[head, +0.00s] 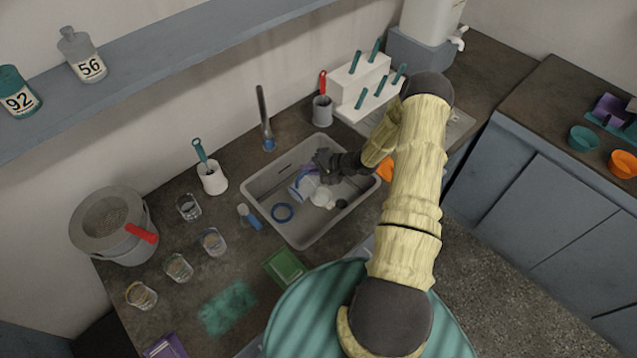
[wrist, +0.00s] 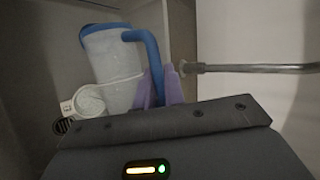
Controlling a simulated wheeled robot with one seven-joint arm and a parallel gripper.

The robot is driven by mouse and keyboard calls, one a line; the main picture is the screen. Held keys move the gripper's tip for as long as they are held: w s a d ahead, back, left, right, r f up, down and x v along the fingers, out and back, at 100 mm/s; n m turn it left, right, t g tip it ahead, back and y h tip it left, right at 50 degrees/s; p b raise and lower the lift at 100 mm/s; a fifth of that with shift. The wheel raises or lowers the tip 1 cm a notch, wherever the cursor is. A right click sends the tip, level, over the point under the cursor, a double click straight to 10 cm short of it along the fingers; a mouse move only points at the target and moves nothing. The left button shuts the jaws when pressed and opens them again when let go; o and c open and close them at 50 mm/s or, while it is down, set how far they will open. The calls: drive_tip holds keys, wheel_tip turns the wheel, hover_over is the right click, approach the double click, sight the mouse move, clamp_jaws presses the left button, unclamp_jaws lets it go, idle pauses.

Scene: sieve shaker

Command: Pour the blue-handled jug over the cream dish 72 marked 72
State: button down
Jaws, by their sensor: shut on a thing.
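The jug (wrist: 112,70) is a pale, translucent vessel with a blue rim and a blue handle (wrist: 150,60). My gripper (wrist: 158,85) has its purple fingers shut on that handle. In the head view the jug (head: 299,188) looks tilted and is inside or over the grey sink, with my gripper (head: 311,170) at its upper right. A round cream dish (wrist: 90,100) sits low beside the jug, with a small pale tab on its side; no number is readable. In the head view the dish (head: 322,197) is just right of the jug, near the drain. The jug's contents cannot be made out.
Several glass beakers (head: 211,241), a sieve pot (head: 110,225) and a green pad (head: 286,267) stand to the left and front.

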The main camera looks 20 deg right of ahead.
sight(301, 185)
drive_tip(key=shift+a+f+b, duration=0.25)
drive_tip(key=shift+f+b, duration=0.05)
drive_tip(key=shift+b, duration=0.25)
drive_tip(key=s+a+f+h+b, duration=0.1)
drive_tip(key=b, duration=0.2)
drive_tip(key=shift+n, duration=0.4)
drive_tip(key=a+b, duration=0.1)
drive_tip(key=b, duration=0.1)
drive_tip(key=s+a+h+b, duration=0.1)
drive_tip(key=b, duration=0.1)
drive_tip(key=shift+s+f+n+t, duration=0.1)
drive_tip(key=shift+f+n+t, duration=0.2)
drive_tip(key=shift+n, duration=0.1)
drive_tip(key=shift+r, duration=0.3)
drive_tip(key=shift+f+h, duration=0.15)
drive_tip(key=shift+h, duration=0.15)
